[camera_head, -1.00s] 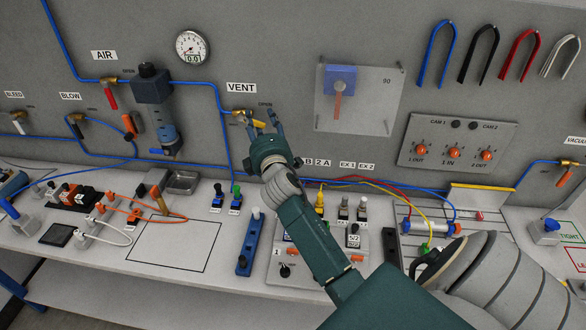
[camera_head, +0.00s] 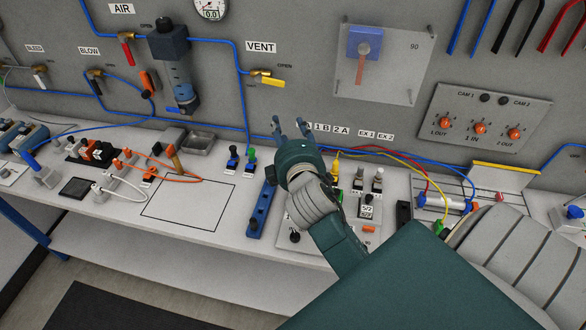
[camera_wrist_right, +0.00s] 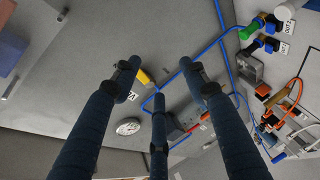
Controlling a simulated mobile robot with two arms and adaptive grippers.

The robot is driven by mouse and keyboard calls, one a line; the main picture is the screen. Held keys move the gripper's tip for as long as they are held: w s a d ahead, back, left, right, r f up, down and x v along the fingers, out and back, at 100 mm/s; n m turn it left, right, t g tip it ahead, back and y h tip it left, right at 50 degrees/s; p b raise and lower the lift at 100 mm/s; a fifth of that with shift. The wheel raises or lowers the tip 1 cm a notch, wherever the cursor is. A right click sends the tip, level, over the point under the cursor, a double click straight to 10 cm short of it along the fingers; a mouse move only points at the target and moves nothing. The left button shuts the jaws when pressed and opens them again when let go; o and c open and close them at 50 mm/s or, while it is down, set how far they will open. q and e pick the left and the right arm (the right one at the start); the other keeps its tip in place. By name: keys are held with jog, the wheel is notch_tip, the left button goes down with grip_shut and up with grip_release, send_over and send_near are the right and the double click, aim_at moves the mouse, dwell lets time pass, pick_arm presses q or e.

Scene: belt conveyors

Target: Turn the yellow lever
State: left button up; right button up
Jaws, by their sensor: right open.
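The yellow lever (camera_head: 272,82) sits on a brass valve on the grey wall panel, under the VENT label (camera_head: 261,47). It points right and slightly down, close to the OPEN marking. My right gripper (camera_head: 290,123) is open and empty, below the lever and slightly right of it in the head view, apart from it. In the right wrist view the yellow lever (camera_wrist_right: 146,76) shows beyond the spread fingers of the right gripper (camera_wrist_right: 160,65), between the upper-left and middle ones. My left gripper is not in view.
A blue air line (camera_head: 243,112) runs down the panel left of the lever. A clear plate with a blue block (camera_head: 365,43) is to its right. A blue rail (camera_head: 261,209) and plugs stand on the bench below. The panel around the lever is mostly clear.

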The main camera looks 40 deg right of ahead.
jog(key=s+a+f+m+g+y, duration=0.3)
jog(key=s+a+f, duration=0.3)
jog(key=s+f, duration=0.4)
jog(key=shift+s+a+f+m+g, duration=0.3)
jog(key=shift+f+m+g, duration=0.55)
jog(key=shift+f, duration=0.55)
